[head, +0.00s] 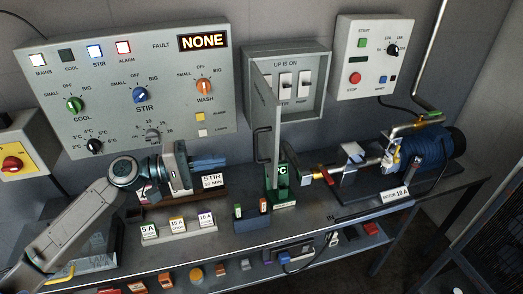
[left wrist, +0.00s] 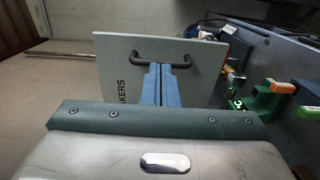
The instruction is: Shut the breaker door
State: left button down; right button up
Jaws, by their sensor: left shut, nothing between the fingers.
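The grey breaker box (head: 318,101) is on the wall, with several switches inside under "UP IS ON". Its door (head: 265,95) stands open, sticking out toward me from the box's left side. A black bar handle (head: 262,143) is on the door's outer face, which faces left. My left gripper (head: 226,161) is shut and empty, left of the door, its blue fingers pointing right with a gap to the door. In the left wrist view the fingers (left wrist: 161,66) overlap the door (left wrist: 118,65) below the middle of the handle (left wrist: 160,55). My right gripper is out of view.
A control panel (head: 185,120) with knobs is on the wall above my left arm. On the bench below stand labelled fuse blocks (head: 178,226), a green holder (head: 283,200) close under the door, and a blue motor (head: 432,150) at the right. A start/stop box (head: 372,75) is right of the breaker box.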

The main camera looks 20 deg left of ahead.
aim_at(274, 152)
pick_arm(q)
jog(key=p+x, duration=0.6)
jog(key=x, duration=0.4)
jog(key=shift+w+d+r, duration=0.15)
jog(key=shift+w+d, duration=0.25)
jog(key=shift+d, duration=0.15)
jog(key=shift+w+d, duration=0.1)
